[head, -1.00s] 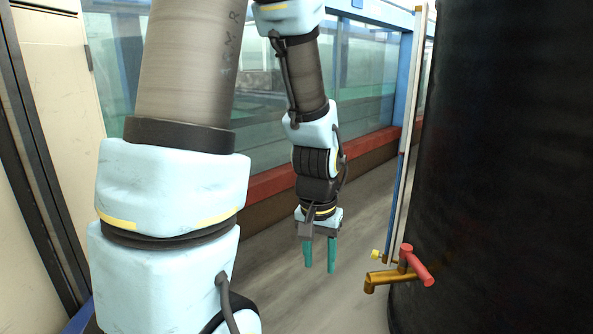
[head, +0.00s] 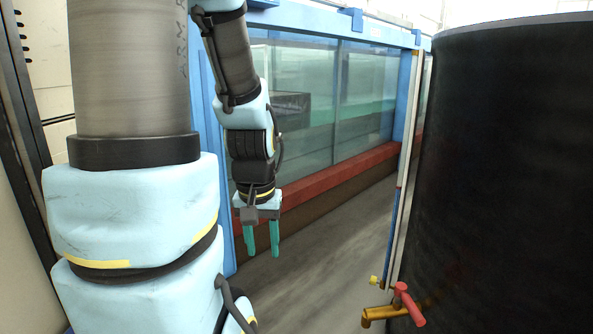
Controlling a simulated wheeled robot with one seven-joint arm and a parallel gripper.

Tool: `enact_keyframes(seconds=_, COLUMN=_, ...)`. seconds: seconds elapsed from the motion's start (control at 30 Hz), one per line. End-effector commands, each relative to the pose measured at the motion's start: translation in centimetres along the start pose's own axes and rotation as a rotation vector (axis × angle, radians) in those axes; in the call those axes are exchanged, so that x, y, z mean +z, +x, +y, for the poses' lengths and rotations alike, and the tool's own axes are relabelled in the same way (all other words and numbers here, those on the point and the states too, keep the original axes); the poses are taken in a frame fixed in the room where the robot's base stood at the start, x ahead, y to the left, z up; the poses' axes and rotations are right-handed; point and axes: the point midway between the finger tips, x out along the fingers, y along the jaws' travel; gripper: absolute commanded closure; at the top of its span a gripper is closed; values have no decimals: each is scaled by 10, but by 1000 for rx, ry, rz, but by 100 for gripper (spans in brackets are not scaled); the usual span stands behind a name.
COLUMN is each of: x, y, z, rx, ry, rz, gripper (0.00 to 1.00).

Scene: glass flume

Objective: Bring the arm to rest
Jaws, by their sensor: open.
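My gripper (head: 262,238) hangs pointing down in the middle left of the head view. Its two green fingers are apart, with nothing between them. My arm comes down from the top of the view, with its large light-blue and grey links filling the left side. The gripper appears in front of the red rail of the glass flume and above the grey floor. It touches nothing that I can see.
A large black tank (head: 510,180) stands at the right, with a brass tap (head: 385,314) and red handle (head: 408,304) low on its left side. The glass flume (head: 360,95) with blue frame runs behind. Grey floor (head: 335,260) lies clear between them.

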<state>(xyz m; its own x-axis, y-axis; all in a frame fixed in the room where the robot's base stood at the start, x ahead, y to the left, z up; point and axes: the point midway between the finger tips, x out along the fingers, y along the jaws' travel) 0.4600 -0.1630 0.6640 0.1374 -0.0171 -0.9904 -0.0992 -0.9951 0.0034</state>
Motion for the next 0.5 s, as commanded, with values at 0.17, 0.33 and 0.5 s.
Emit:
enact_keyframes(seconds=0.17, x=-10, y=-73, z=0, rx=0, ry=0, rz=0, gripper=54)
enact_keyframes(seconds=0.33, x=-18, y=-124, z=1, rx=0, ry=0, rz=0, gripper=54)
enact_keyframes(seconds=0.5, x=-25, y=-175, z=1, rx=0, ry=0, rz=0, gripper=54)
